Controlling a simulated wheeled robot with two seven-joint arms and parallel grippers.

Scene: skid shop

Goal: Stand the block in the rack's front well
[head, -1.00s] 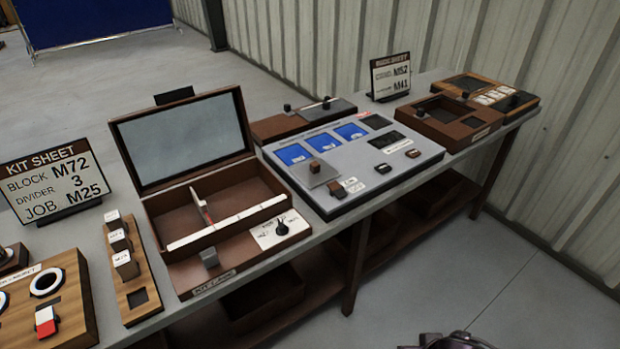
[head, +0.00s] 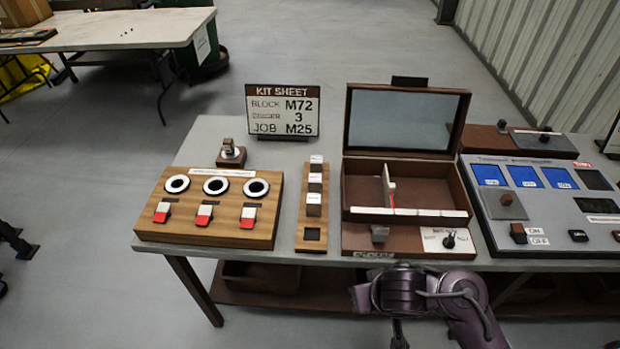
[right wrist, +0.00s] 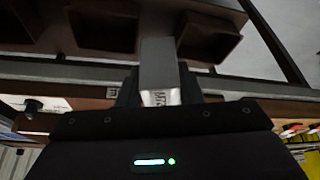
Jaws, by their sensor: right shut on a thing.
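The rack (head: 302,240) is a narrow wooden strip on the bench. It carries three pale-topped blocks (head: 315,185) in a row, and its square front well (head: 312,234) is empty. In the right wrist view, my right gripper (right wrist: 158,92) is shut on a grey block (right wrist: 158,70). The block's label starts with M7; the rest is hard to read. In the head view my right arm is low in front of the bench, right of the rack; the held block cannot be made out there. My left gripper is in neither current view.
A wooden board (head: 210,230) with rings and red-white switches stands left of the rack. An open brown case (head: 358,238) stands close on its right, then a grey control panel (head: 540,225). The kit sheet (head: 283,110) stands behind, reading BLOCK M72. Brown bins (right wrist: 102,32) show in the wrist view.

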